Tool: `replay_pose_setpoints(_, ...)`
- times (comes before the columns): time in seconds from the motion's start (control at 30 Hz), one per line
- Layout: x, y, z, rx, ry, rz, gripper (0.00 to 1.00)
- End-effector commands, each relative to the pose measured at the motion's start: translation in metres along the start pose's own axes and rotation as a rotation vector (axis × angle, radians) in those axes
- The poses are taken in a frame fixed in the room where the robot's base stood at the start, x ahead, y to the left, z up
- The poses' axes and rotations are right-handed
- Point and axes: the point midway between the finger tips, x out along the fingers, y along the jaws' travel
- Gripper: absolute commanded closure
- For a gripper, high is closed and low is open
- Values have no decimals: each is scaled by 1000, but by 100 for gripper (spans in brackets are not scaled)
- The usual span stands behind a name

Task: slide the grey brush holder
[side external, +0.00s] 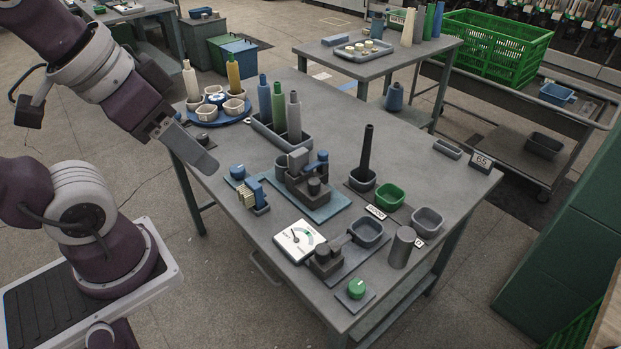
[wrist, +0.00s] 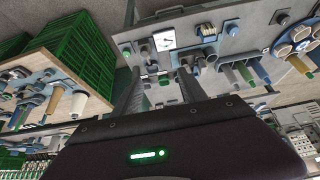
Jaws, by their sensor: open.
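A small block with cream bristles and a blue back sits in a dark grey base on the near left part of the grey table; I take this as the grey brush holder (side external: 260,209). Its bristles and blue part also show near the top of the wrist view (wrist: 205,30). My gripper (side external: 208,163) is in the air over the table's left edge, up and left of the holder and apart from it. In the wrist view my gripper (wrist: 160,84) has its two fingers apart, with nothing held between them.
Right of the holder are a blue plate (side external: 322,213) with a grey fixture and a white dial gauge (side external: 299,240). Behind it stand a grey tray (side external: 262,133) of tall cones and a blue round stand (side external: 232,119) with cups.

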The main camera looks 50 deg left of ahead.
Motion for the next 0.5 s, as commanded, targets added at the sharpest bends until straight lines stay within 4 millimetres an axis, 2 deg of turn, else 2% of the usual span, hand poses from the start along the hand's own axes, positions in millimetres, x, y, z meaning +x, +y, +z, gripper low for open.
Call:
replay_pose_setpoints(0.07, 4, -2, -20, -16, -33, -2, 48)
replay_pose_setpoints(0.13, 18, -6, -51, -42, -86, -5, 48)
replay_pose_setpoints(0.2, 42, -14, -90, -76, -147, -11, 48)
replay_pose_setpoints(0.27, 72, -23, -119, -105, -198, -16, 48)
replay_pose_setpoints(0.3, 95, -30, -136, -125, -232, -21, 48)
replay_pose_setpoints(0.37, 135, -41, -156, -153, -284, -28, 48)
replay_pose_setpoints(0.4, 164, -50, -166, -171, -317, -34, 48)
replay_pose_setpoints(0.5, 236, -70, -175, -210, -392, -47, 48)
